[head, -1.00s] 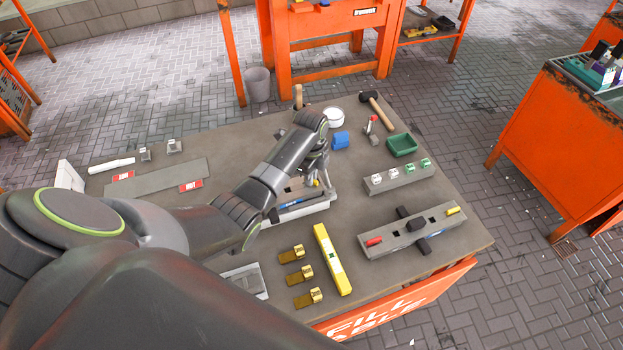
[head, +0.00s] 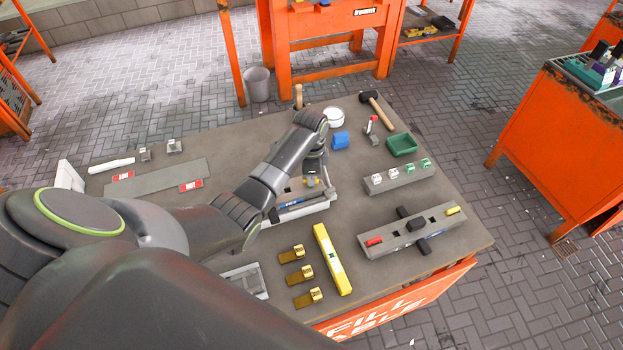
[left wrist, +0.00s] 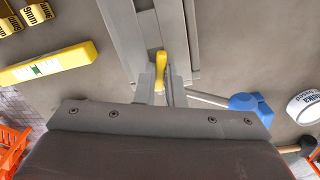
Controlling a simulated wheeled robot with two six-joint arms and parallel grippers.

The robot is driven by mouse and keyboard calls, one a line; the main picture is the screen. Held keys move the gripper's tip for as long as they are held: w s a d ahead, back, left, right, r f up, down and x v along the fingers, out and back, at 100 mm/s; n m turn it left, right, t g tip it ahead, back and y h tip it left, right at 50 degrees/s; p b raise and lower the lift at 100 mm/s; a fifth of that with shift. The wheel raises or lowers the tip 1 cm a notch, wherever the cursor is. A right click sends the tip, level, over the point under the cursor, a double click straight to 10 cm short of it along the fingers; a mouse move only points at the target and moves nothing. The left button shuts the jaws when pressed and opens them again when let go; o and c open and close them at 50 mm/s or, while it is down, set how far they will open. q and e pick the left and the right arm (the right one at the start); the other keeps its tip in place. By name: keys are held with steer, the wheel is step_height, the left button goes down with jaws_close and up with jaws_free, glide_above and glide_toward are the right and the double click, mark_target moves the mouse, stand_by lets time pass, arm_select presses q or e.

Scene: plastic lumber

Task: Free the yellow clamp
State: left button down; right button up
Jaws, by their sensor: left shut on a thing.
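The yellow clamp (left wrist: 161,68) stands between my left gripper's two fingers in the left wrist view, on a grey fixture (left wrist: 178,30). In the head view only a small yellow spot of the clamp (head: 311,182) shows under my left gripper (head: 313,178). My left gripper is shut on the clamp. The fixture also shows in the head view as a pale tray-like base (head: 310,214) with a dark and blue bar on it. My arm hides part of the fixture. I cannot tell whether the clamp is loose from it. My right gripper is not in view.
A yellow level (head: 332,258) and several brass pieces (head: 299,274) lie in front of the fixture. A grey slotted block (head: 390,239) lies to the right.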

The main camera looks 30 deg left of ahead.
arm_select(q)
steer(key=shift+n, duration=0.3)
steer(key=n, duration=0.3)
stand_by(0.3)
steer(key=c, duration=1.4)
jaws_free()
steer(key=shift+o, duration=0.2)
steer(key=shift+r, duration=3.5)
